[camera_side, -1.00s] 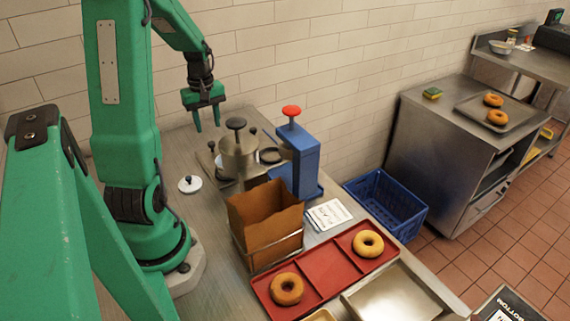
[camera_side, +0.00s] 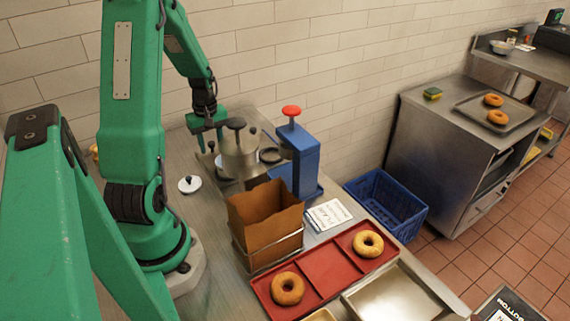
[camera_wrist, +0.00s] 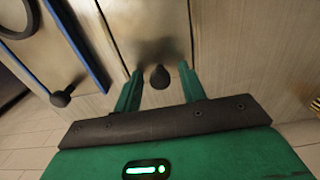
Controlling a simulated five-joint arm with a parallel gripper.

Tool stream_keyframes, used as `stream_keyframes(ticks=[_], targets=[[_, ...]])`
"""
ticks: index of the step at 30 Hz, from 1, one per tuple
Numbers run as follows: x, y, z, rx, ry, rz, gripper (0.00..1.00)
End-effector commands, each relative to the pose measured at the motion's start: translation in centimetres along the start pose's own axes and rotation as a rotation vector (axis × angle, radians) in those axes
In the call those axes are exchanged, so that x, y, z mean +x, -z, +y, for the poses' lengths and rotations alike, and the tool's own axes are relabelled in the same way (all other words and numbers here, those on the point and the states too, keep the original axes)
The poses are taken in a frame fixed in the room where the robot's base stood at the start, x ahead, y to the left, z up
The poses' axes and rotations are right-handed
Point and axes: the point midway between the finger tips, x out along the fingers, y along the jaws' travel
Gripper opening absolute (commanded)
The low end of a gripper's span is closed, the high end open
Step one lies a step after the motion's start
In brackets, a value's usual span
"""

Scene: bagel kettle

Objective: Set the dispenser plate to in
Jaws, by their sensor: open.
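A round metal dispenser pot (camera_side: 239,158) with a black top knob stands on the steel counter, beside a blue press (camera_side: 306,160) with a red knob. In the wrist view, a dark round knob (camera_wrist: 160,77) stands on a pale metal surface, between my gripper's fingertips (camera_wrist: 159,70). The fingers are apart on either side of it, with gaps showing. I cannot tell whether this knob belongs to the dispenser plate. In the side view my gripper (camera_side: 210,145) is low behind and left of the pot, which partly hides it. The plate's position cannot be made out.
A white lid (camera_side: 190,184), a brown bag (camera_side: 266,220) in a wire holder and a red tray (camera_side: 328,270) with bagels are nearer. A blue basket (camera_side: 388,203) is right.

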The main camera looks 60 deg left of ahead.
Motion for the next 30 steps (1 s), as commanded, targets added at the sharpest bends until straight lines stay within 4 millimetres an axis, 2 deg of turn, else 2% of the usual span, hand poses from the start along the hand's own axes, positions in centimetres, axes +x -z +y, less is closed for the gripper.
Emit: stream_keyframes(ticks=[10, 16, 24, 30], targets=[[0.3, 0.0, 0.0, 0.000, 0.000, 0.000, 0.39], [0.3, 0.0, 0.0, 0.000, 0.000, 0.000, 0.00], [0.2, -0.4, 0.0, 0.001, 0.000, 0.000, 0.00], [0.2, -2.8, 0.1, 0.004, 0.000, 0.000, 0.00]])
